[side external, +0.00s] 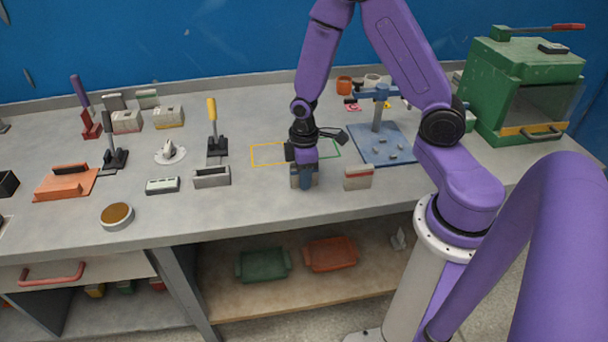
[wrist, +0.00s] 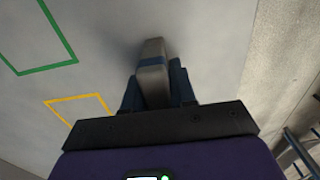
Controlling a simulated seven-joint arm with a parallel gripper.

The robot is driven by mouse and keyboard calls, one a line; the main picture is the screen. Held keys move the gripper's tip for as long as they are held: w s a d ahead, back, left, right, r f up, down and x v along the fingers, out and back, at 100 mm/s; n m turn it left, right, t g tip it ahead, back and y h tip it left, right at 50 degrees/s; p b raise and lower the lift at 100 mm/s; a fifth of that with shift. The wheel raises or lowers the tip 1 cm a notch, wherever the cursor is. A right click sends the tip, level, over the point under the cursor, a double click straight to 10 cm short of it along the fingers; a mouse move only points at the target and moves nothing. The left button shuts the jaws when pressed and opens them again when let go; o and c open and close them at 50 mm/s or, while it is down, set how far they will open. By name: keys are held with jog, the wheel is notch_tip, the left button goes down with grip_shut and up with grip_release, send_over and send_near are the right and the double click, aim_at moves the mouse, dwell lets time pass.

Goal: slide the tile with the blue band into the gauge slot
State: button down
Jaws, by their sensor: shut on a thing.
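My gripper (side external: 304,174) is shut on a grey tile (side external: 313,179), above the bench front, right of centre. In the wrist view the tile (wrist: 152,52) stands out between the two blue fingers of my gripper (wrist: 155,80), and a blue band crosses it. In the side view the fingers hide much of the tile, and I cannot tell whether it touches the bench. A grey slotted block (side external: 212,178), which looks like the gauge, stands on the bench to the left of my gripper, apart from it.
A tile with a red band (side external: 358,178) stands just right of my gripper. Yellow (side external: 268,164) and green (side external: 337,151) outlines mark the bench behind it. A toggle clamp with a yellow handle (side external: 213,125) stands behind the slotted block. A blue press (side external: 380,140) stands behind right.

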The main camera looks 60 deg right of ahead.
jog(key=shift+r, duration=0.15)
jog(key=shift+r, duration=0.45)
notch_tip(320, 180, up, 2)
jog(key=shift+s+a+r, duration=0.55)
jog(key=shift+s+r, duration=4.4)
jog(key=shift+s, duration=1.85)
jog(key=w+a, duration=0.3)
jog(key=w, duration=0.8)
jog(key=w+a+f, duration=0.1)
jog(key=w+a, duration=0.3)
jog(key=w, duration=0.7)
jog(key=w+a+f, duration=0.1)
jog(key=w+a, duration=0.3)
jog(key=w, duration=0.7)
jog(key=shift+w+a, duration=0.15)
jog(key=shift+w, duration=0.25)
jog(key=shift+f, duration=0.2)
